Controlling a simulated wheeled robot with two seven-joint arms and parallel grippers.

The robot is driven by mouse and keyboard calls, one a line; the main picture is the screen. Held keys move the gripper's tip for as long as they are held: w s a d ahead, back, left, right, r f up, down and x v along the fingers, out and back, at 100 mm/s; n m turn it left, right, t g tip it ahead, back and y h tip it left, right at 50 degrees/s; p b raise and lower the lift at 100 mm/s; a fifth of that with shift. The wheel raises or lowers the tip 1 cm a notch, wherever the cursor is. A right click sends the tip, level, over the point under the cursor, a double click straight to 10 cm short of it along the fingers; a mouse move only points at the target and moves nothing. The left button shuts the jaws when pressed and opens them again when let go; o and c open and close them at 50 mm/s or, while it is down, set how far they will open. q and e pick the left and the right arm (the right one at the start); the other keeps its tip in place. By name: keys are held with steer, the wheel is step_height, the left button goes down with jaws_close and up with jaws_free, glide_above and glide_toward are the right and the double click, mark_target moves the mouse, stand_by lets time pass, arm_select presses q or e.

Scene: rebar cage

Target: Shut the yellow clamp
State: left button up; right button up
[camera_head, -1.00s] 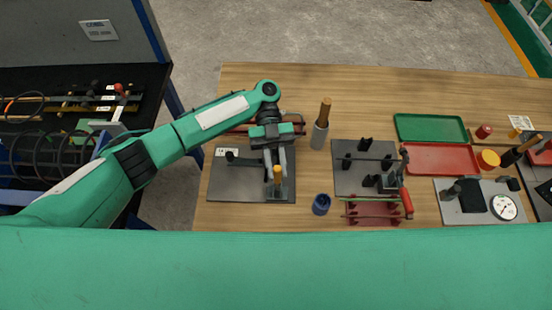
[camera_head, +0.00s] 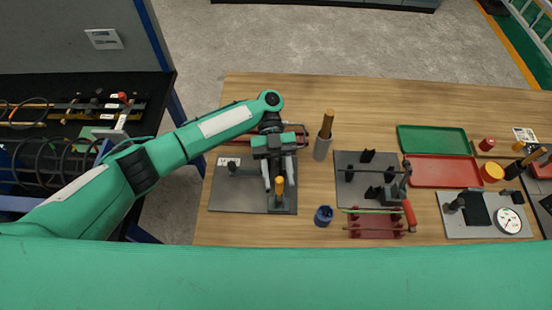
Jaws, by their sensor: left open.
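The yellow clamp (camera_head: 280,186) stands on a dark base plate (camera_head: 236,200) at the left of the wooden table. Its yellow handle points up, and its lower body is a small grey block on the plate. My left gripper (camera_head: 279,183) hangs over the plate with its fingers pointing down. It is open, and its two fingers appear on either side of the yellow handle. I cannot tell whether they touch it. My right gripper is not in view.
Further right are a red-handled clamp (camera_head: 410,214), a green tray (camera_head: 434,140), a red tray (camera_head: 444,171) and a dial gauge (camera_head: 508,221). A green surface crosses the bottom of the view.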

arm_select(q)
steer(key=b+v, duration=0.8)
steer(key=v, duration=0.4)
stand_by(0.7)
